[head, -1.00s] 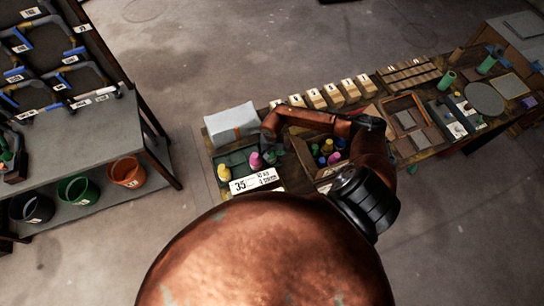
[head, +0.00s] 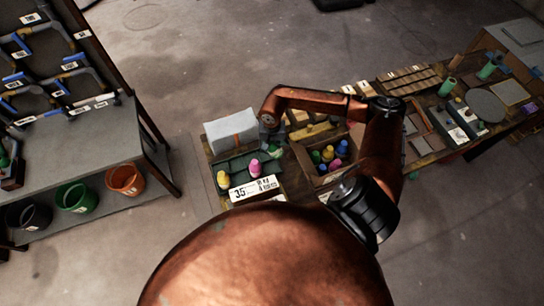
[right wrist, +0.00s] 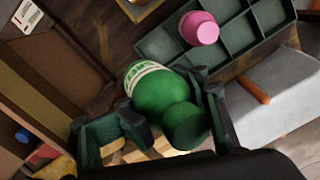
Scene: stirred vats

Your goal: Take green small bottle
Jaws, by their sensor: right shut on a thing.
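The green small bottle (right wrist: 155,92), with a white and green label band, sits between the fingers of my right gripper (right wrist: 168,118) in the right wrist view. The gripper is shut on it. In the head view my right gripper (head: 268,134) is over the table, at the right end of the green compartment tray (head: 236,166); I cannot clearly make out the bottle there. In the wrist view the tray (right wrist: 238,40) lies just beyond the bottle; whether they touch is unclear. My left gripper is not in view.
A pink bottle (head: 255,168) and a yellow bottle (head: 223,180) stand in the tray, above a white number sign (head: 253,188). A wooden crate (head: 306,163) with several bottles is to the right. A grey-white box (head: 230,129) stands behind the tray.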

